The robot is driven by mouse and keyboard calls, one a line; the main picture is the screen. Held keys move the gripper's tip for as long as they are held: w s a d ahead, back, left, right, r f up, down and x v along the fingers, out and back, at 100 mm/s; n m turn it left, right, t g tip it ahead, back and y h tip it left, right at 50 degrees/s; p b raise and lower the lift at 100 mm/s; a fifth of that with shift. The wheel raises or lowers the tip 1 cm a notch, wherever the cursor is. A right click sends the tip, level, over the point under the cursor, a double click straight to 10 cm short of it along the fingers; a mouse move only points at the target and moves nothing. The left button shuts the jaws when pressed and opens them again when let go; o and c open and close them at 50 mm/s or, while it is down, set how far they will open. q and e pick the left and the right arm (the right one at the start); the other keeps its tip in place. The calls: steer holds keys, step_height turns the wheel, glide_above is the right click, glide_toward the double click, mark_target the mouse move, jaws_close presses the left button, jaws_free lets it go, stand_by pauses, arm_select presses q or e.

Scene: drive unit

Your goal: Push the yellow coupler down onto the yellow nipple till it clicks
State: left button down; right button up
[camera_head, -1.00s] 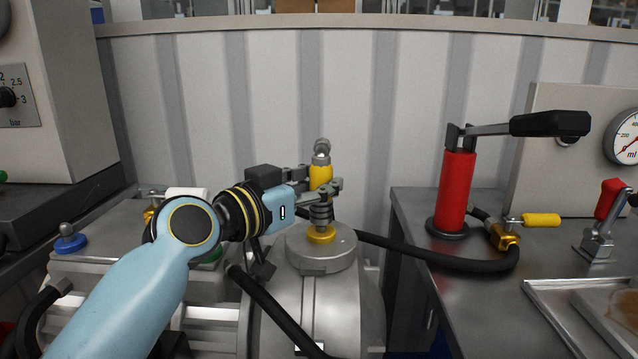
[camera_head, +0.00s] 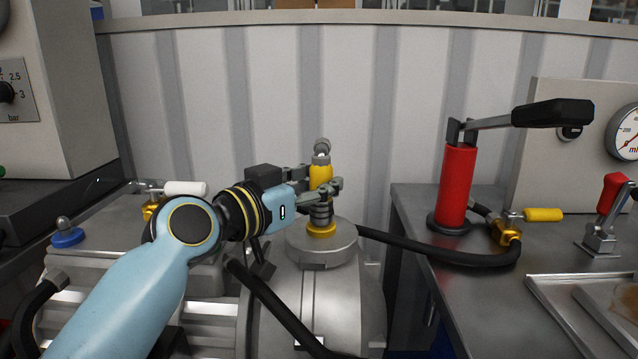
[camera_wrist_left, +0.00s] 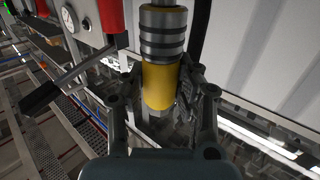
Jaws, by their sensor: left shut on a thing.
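The yellow coupler (camera_head: 320,176) stands upright above the drive unit, with a grey fitting on top and a dark ribbed collar (camera_head: 321,212) below. The yellow nipple (camera_head: 321,229) shows as a yellow ring on the round metal cap (camera_head: 321,248). The collar is directly over the ring, looking close to or touching it; I cannot tell whether it is seated. My left gripper (camera_head: 327,187) is shut on the coupler from the left. In the left wrist view the coupler (camera_wrist_left: 160,86) is between the fingers, its ribbed collar at the top. My right gripper is out of view.
A black hose (camera_head: 430,252) runs from behind the cap to the red hand pump (camera_head: 457,187) on the right bench. Another hose (camera_head: 277,305) crosses below my gripper. A white-handled valve (camera_head: 185,188) is at the left. A pale ribbed wall stands behind.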

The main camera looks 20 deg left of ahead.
arm_select(q)
steer(key=shift+f+b, duration=0.3)
steer(key=shift+f, duration=0.05)
stand_by(0.3)
